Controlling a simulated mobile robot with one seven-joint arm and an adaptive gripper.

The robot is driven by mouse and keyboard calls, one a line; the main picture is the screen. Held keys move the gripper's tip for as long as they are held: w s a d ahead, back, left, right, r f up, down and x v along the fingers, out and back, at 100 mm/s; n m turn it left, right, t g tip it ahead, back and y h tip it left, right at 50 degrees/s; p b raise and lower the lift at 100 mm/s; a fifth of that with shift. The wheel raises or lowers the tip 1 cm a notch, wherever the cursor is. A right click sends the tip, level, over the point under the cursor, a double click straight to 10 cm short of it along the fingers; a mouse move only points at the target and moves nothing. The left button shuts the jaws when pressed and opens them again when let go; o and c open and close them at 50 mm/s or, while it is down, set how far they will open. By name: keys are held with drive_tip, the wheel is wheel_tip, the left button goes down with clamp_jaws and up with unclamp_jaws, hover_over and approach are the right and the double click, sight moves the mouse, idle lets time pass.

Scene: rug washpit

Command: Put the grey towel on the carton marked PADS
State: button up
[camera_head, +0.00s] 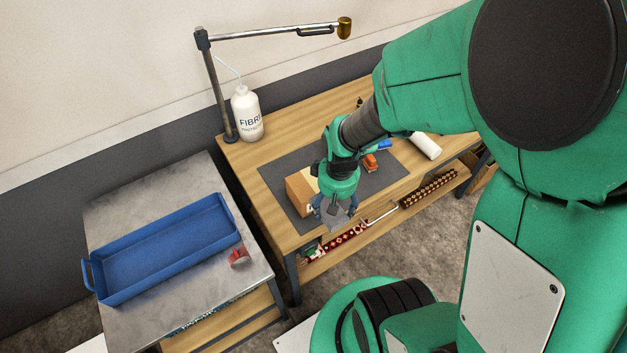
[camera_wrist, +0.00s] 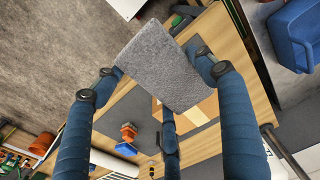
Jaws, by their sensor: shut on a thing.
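My gripper (camera_head: 335,208) is shut on the grey towel (camera_wrist: 161,66), a folded, fuzzy piece held between the blue fingers. In the head view the towel (camera_head: 337,219) shows as a small grey patch under the gripper, near the front edge of the wooden bench. A tan cardboard carton (camera_head: 298,190) stands on the dark mat just left of my gripper. In the wrist view the carton (camera_wrist: 207,107) is partly hidden behind the towel and fingers. My arm covers part of it in the head view, and I cannot read its marking.
The wooden bench (camera_head: 285,118) carries a white FIBRE bottle (camera_head: 246,115), an orange item (camera_head: 370,163) and a white roll (camera_head: 426,146). A blue tray (camera_head: 165,250) and a red item (camera_head: 238,257) are on the metal table at left. A lamp arm (camera_head: 270,34) rises behind.

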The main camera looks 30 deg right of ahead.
drive_tip(key=w+d, duration=0.1)
drive_tip(key=w, duration=0.4)
drive_tip(key=w+d+f, duration=0.1)
drive_tip(key=w, duration=0.3)
drive_tip(key=w+d, duration=0.2)
drive_tip(key=w, duration=0.3)
drive_tip(key=shift+w+d+f+b, duration=0.1)
drive_tip(key=shift+w+f+b, duration=0.1)
drive_tip(key=shift+w+b, duration=0.15)
drive_tip(key=shift+w+d+f, duration=0.15)
drive_tip(key=shift+w, duration=0.25)
drive_tip(key=shift+f, duration=1.65)
drive_tip(key=shift+f+b, duration=0.15)
drive_tip(key=shift+b, duration=0.2)
drive_tip(key=o, duration=1.2)
drive_tip(key=shift+c, duration=0.2)
